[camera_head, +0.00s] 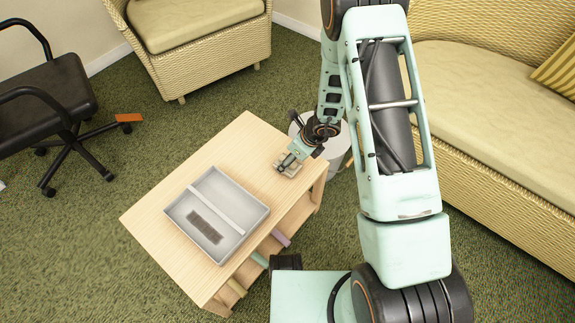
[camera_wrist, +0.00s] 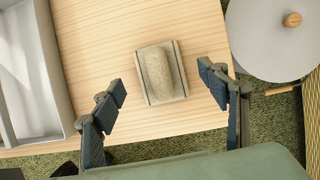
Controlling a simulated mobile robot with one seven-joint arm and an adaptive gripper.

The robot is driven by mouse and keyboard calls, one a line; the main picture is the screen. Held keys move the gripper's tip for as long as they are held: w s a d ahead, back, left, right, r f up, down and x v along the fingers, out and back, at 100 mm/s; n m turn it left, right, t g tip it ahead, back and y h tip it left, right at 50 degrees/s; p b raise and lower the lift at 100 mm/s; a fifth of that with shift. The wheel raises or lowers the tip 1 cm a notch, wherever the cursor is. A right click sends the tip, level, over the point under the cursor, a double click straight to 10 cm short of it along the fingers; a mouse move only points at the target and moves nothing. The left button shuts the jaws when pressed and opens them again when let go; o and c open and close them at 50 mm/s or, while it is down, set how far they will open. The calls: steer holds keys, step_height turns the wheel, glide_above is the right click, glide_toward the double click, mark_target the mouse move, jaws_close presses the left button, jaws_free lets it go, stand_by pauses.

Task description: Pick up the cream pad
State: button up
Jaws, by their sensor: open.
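The cream pad (camera_wrist: 155,73) looks like a rounded, speckled beige block on a flat greyish backing, and lies on the wooden table. It also shows in the head view (camera_head: 288,168), small and partly covered by my gripper, near the table's right edge. My gripper (camera_wrist: 160,84) is open and empty. In the wrist view its two dark fingers stand apart, one to the left and one to the right of the pad, with visible gaps to it. In the head view my gripper (camera_head: 296,156) is right over the pad. Its exact height above the pad is unclear.
A grey two-compartment tray (camera_head: 180,211) with a dark brown block (camera_head: 206,226) inside stands on the table (camera_head: 243,137). A round white stool or bin (camera_wrist: 272,45) stands beside the table. A wicker sofa (camera_head: 480,165), armchair (camera_head: 205,60) and office chair (camera_head: 60,85) surround it.

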steer(key=x, duration=0.3)
steer(key=shift+f+b, duration=0.15)
steer(key=shift+b, duration=0.2)
steer(key=c, duration=1.2)
steer(key=shift+c, duration=0.2)
steer(key=shift+r+p, duration=0.35)
steer(key=shift+r, duration=0.35)
step_height(320, 180, up, 3)
steer(key=shift+f+p, duration=0.2)
steer(key=shift+p, duration=0.4)
steer(key=s+r, duration=0.2)
steer(key=s+d+r, duration=0.1)
steer(key=r, duration=0.1)
steer(key=shift+s+d+r, duration=0.25)
steer(key=shift+s, duration=0.1)
steer(key=s+d+r, duration=0.3)
steer(key=s+r, duration=0.1)
steer(key=s, duration=0.5)
steer(key=shift+s+d+r+b, duration=0.15)
steer(key=shift+d+r+b, duration=0.15)
steer(key=shift+r+b, duration=0.05)
